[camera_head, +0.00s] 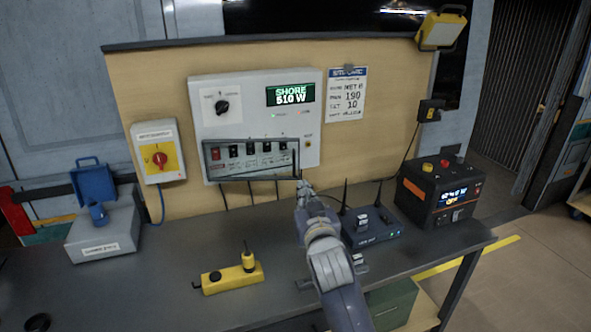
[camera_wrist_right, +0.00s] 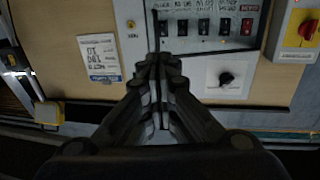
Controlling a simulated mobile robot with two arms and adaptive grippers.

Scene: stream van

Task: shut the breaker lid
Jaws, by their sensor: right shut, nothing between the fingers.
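The breaker lid (camera_head: 250,170) is a clear, dark-edged pane at the bottom of the pale power panel (camera_head: 243,95). Several black breakers and one red one (camera_head: 216,154) show at its upper part; I cannot tell exactly how far it is tilted out. In the right wrist view, which is turned over, the breakers (camera_wrist_right: 203,27) and the lid's dark side edge (camera_wrist_right: 156,25) show above the fingers. My right gripper (camera_head: 304,186) is shut and empty by the lid's lower right corner; contact is unclear. It also shows in the wrist view (camera_wrist_right: 158,60). My left gripper is out of view.
A yellow isolator box (camera_head: 158,152) with a red knob is left of the panel. On the dark bench (camera_head: 170,275) stand a blue-lidded grey box (camera_head: 100,225), a yellow socket strip (camera_head: 232,278), a router (camera_head: 370,228) with aerials and a black power unit (camera_head: 440,190).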

